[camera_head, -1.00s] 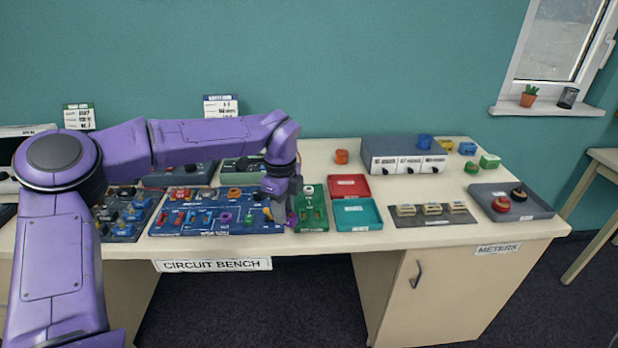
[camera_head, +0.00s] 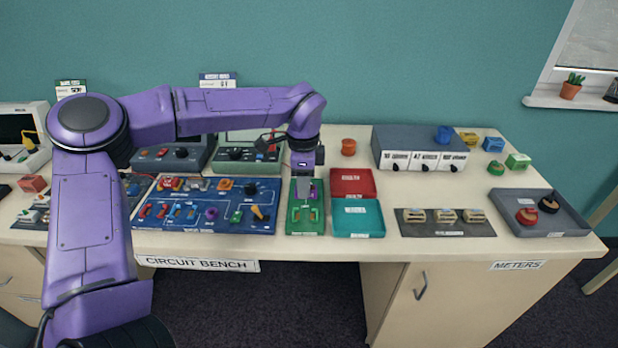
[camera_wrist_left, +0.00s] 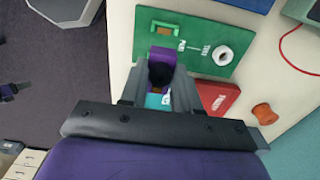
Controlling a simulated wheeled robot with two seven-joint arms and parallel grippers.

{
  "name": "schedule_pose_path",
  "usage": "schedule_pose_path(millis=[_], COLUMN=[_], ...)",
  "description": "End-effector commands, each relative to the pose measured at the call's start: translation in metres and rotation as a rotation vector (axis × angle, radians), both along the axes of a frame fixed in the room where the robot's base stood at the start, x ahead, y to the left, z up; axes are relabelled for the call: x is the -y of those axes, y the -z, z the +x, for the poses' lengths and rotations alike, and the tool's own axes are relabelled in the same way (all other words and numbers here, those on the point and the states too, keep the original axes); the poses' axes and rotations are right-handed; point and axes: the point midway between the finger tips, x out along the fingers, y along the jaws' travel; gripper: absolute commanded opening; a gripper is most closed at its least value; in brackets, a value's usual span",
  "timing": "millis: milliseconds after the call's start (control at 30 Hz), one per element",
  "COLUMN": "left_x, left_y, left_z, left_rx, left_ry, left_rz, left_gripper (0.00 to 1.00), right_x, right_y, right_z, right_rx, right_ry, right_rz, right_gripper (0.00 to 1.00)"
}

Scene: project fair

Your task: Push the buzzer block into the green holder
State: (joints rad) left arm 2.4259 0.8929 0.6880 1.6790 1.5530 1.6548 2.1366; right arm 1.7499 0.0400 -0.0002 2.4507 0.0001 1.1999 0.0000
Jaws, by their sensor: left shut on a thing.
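My left gripper (camera_head: 305,197) is shut on the purple buzzer block (camera_wrist_left: 166,55) and points down over the green holder (camera_head: 294,228). In the left wrist view the block shows purple with a dark round part, between the two grey fingers (camera_wrist_left: 158,88). The green holder (camera_wrist_left: 195,30) lies right under it, with a yellowish slot at one end and a white round part at the other. In the head view the gripper hides much of the block. I cannot tell whether the block sits in the holder or just above it. My right gripper is not in view.
Left of the holder lies a blue circuit board (camera_head: 190,226) with several parts. On its right are a red tray (camera_head: 372,172) and a teal tray (camera_head: 376,226). Behind stands a grey box (camera_head: 395,140). An orange cylinder (camera_head: 348,147) stands near it.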

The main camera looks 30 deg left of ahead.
Motion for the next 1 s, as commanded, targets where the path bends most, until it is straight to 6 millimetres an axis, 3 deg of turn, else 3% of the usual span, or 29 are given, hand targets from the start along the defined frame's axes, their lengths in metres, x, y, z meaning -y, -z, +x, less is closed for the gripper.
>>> schedule_pose_path(millis=[433, 1000], left_x=[0.000, 0.001], left_y=[0.057, 0.062], left_z=[0.001, 0.001], left_rx=[0.000, -0.001], left_ry=[0.002, 0.004], left_rz=[0.000, 0.001], left_gripper=[0.01, 0.01], right_x=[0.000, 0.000], right_y=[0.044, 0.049], right_z=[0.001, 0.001], right_rx=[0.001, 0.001], right_ry=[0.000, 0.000], right_rz=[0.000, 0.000], right_gripper=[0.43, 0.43])
